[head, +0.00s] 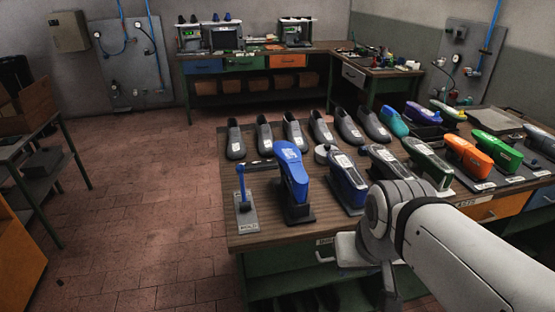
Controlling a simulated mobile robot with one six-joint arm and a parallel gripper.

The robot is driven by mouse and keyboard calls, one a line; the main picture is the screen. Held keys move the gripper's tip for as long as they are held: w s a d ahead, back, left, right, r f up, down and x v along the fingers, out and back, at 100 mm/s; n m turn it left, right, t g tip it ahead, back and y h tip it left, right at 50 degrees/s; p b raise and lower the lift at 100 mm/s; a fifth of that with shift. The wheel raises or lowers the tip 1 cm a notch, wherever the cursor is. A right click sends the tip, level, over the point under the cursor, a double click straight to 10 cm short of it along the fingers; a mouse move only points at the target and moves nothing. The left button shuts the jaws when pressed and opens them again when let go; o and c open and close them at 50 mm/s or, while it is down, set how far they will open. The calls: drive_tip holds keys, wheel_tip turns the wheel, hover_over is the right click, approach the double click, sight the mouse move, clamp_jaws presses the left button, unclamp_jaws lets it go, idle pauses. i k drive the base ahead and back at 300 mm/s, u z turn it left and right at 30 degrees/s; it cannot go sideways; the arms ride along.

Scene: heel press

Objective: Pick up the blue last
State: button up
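A bright blue last (291,170) stands on a dark stand near the front left corner of the workbench. A darker navy last (347,182) stands just to its right. My white arm reaches in from the lower right. Its end, with my gripper (338,252), is low at the bench's front edge, below and right of the bright blue last and apart from it. The fingers are mostly hidden or too small to make out, so their opening does not show.
Grey shoes or lasts (294,133) line the back of the workbench (232,185). More lasts, including orange (467,155) and green (497,149), stand to the right. A small stand with a blue upright rod (242,185) is left of the blue last.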

sight(287, 154)
drive_tip(key=z, duration=0.05)
drive_tip(key=i, duration=1)
drive_tip(key=u, duration=0.05)
